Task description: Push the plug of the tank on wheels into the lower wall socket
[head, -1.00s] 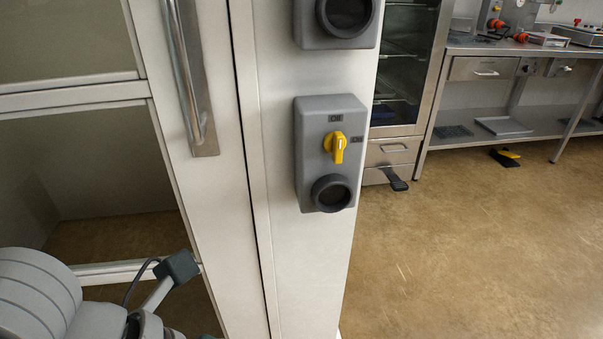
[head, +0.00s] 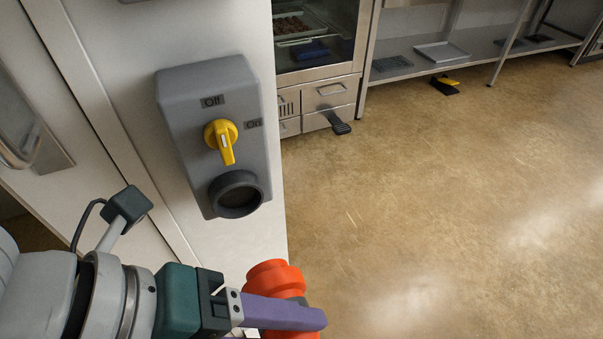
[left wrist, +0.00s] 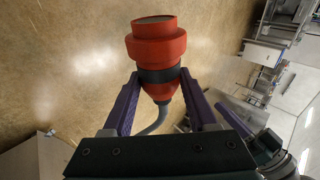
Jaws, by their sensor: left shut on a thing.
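The lower wall socket (head: 238,194) is a dark round opening at the bottom of a grey switch box (head: 185,105) on the white wall. A yellow knob (head: 222,139) sits above it, between "Off" and "On" labels. My left gripper (head: 305,316) is below and right of the socket, apart from it, and shut on the orange-red plug (head: 275,275). In the left wrist view the plug (left wrist: 158,48) stands between the purple fingers, gripped at its dark band, with a grey cable trailing behind.
A steel oven unit (head: 320,95) and a shelf table (head: 480,50) stand behind. The brown floor (head: 440,200) at the right is clear.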

